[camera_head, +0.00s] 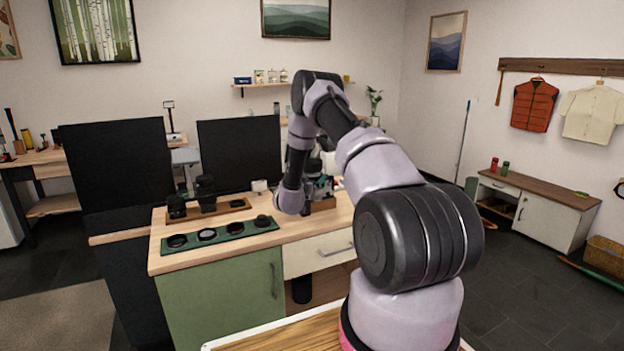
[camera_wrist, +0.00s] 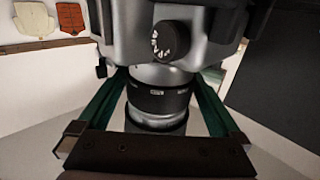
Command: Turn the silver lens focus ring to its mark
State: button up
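The wrist view shows a silver and black camera (camera_wrist: 190,25) with a dial on its body. Its lens (camera_wrist: 160,100) points toward me, with a silver ring (camera_wrist: 158,74) close to the body, a black band, and a further silver part below. My gripper (camera_wrist: 163,78) has its two green fingers on either side of the lens, tips near the silver ring. I cannot tell whether the fingers touch the ring. No ring mark is readable. In the head view, the camera (camera_head: 318,183) stands on the workbench (camera_head: 240,245), partly hidden by my arm, and my gripper is not clearly visible.
A green tray (camera_head: 221,239) with several dark round lens parts lies at the bench's front left. A wooden tray (camera_head: 236,205) with upright lenses stands behind it. Dark panels (camera_head: 240,155) rise behind the bench. A low cabinet (camera_head: 545,205) stands at the right.

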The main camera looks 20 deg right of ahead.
jog(key=v, duration=1.1)
jog(key=shift+d, duration=0.1)
jog(key=shift+r, duration=0.1)
